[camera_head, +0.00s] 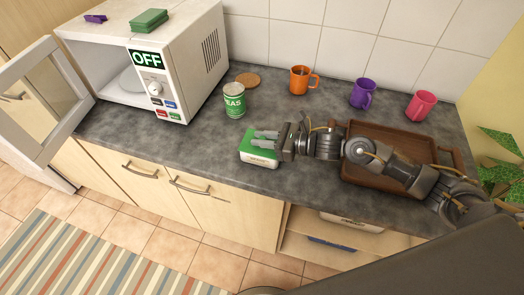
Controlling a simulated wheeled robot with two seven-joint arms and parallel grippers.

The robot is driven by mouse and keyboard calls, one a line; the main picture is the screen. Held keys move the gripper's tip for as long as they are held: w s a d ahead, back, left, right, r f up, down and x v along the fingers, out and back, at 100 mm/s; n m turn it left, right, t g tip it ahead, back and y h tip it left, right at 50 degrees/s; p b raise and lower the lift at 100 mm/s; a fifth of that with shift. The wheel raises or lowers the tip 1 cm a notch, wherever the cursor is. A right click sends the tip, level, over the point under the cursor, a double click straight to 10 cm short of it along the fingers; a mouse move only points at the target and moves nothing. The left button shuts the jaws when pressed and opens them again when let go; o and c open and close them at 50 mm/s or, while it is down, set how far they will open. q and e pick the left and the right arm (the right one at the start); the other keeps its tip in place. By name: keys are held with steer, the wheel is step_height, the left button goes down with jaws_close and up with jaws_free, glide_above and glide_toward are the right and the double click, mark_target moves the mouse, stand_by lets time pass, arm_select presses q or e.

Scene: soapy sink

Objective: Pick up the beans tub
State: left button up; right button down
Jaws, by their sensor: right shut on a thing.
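The beans tub (259,159) is a small white tub with a green lid, near the front edge of the grey counter. My right gripper (265,138) reaches in from the right, with its two fingers over the lid. It is shut on the tub. I cannot tell whether the tub touches the counter or is slightly above it. The label on its front is too small to read. My left gripper is not in view.
A green-and-white can (235,101) stands behind the tub. A wooden tray (362,178) lies under my right arm. Orange (299,80), purple (362,93) and pink (420,106) mugs stand along the wall. The microwave (190,62) at left has its door open. The counter left of the tub is clear.

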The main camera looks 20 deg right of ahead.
stand_by(0.4)
steer(key=shift+r+b, duration=0.4)
steer(key=shift+b, duration=0.05)
steer(key=r+b, duration=0.1)
steer(key=r, duration=0.1)
steer(key=shift+s+r+b, duration=0.3)
steer(key=shift+r+b, duration=0.1)
steer(key=s+r, duration=0.1)
steer(key=r, duration=0.1)
steer(key=s+r+b, duration=0.1)
steer(key=s+r, duration=0.1)
steer(key=shift+s+a, duration=0.2)
steer(key=s+a+r+p, duration=0.1)
steer(key=s+r+p, duration=0.3)
steer(key=s, duration=0.6)
steer(key=shift+r, duration=0.75)
steer(key=shift+w+f, duration=0.1)
